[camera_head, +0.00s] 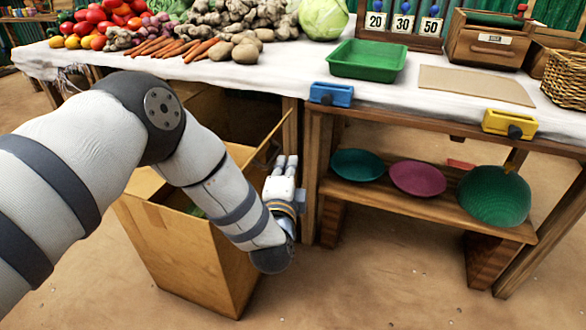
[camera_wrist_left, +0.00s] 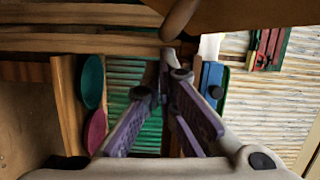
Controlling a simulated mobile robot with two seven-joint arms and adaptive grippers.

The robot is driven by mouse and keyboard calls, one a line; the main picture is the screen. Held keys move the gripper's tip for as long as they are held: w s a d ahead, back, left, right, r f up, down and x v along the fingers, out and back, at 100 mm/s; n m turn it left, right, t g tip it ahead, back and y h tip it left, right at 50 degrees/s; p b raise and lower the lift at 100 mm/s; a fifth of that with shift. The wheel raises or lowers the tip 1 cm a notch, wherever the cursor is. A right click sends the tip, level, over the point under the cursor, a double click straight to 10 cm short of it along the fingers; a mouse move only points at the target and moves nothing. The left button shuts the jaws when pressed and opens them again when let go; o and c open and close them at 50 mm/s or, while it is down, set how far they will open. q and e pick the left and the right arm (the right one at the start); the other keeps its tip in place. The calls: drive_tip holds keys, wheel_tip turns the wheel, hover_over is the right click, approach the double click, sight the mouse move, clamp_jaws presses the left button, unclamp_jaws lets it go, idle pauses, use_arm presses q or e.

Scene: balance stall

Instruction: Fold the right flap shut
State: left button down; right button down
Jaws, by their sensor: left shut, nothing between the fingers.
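A brown cardboard box (camera_head: 185,255) stands open on the ground, partly under the table. My left arm passes over it and hides much of its opening. The right flap (camera_head: 265,152) stands up at the box's right side, seen almost edge-on. My left gripper (camera_head: 286,161) is shut and empty, just right of that flap, with its fingers pointing toward the table. I cannot tell whether it touches the flap. In the left wrist view the gripper's fingertips (camera_wrist_left: 172,72) are close together, with nothing held between them. My right gripper is not in view.
A wooden table leg (camera_head: 311,180) is close to the right of my left gripper. A low shelf (camera_head: 425,206) carries teal, purple and green bowls. The cloth-covered tabletop (camera_head: 285,68) is above, with a blue clamp (camera_head: 331,95) on its edge. Open ground lies in front.

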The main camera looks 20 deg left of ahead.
use_arm(q)
drive_tip(key=shift+r, duration=0.1)
drive_tip(key=shift+a+r+n+p, duration=0.3)
drive_tip(key=shift+r+p, duration=0.15)
drive_tip(key=shift+p, duration=0.25)
drive_tip(key=shift+a+r, duration=0.1)
